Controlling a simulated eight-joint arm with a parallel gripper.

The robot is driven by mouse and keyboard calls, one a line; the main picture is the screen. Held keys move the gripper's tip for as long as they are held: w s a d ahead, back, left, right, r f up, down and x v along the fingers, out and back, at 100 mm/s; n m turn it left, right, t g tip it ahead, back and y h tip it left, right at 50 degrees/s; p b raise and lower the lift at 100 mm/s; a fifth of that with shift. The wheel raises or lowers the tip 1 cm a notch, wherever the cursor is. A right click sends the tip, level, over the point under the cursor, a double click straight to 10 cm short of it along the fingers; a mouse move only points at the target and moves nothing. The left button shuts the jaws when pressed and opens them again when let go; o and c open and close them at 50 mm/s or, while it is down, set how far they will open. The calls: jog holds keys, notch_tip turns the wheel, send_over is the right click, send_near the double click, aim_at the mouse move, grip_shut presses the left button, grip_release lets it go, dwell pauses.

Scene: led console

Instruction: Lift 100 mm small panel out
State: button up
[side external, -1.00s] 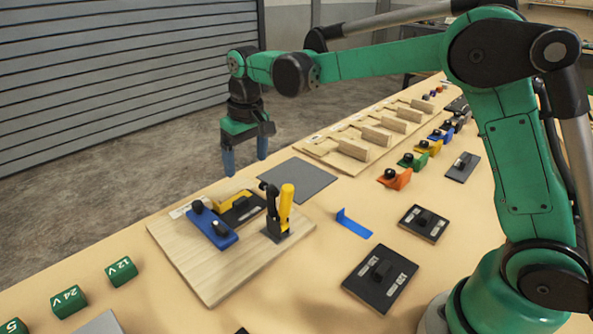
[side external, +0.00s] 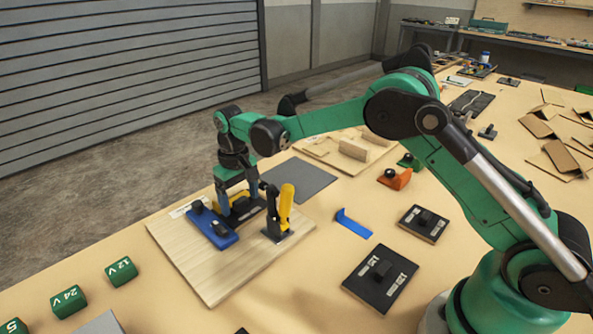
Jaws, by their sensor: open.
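A small black panel (side external: 243,213) with a dark handle sits in the fixture on the wooden board (side external: 215,283), between the blue block (side external: 212,229) and the yellow-handled toggle clamp (side external: 282,215). I cannot read a size on it. My gripper (side external: 239,203) is low over this panel, its two blue-grey fingers open and pointing down on either side of the panel's handle. Whether the fingers touch it is hard to tell. The yellow block behind the panel is mostly hidden by my gripper. The clamp's yellow handle stands upright.
A grey mat (side external: 300,179) lies behind the board. A blue bracket (side external: 353,223), a smaller black panel (side external: 424,223) and a larger black panel (side external: 381,278) lie to the right. Green voltage blocks (side external: 121,271) stand at the front left. An orange block (side external: 394,178) stands further back.

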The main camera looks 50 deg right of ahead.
aim_at(240, 199)
grip_shut()
jog(key=shift+r, duration=0.1)
notch_tip(240, 199, up, 14)
dwell(0.9)
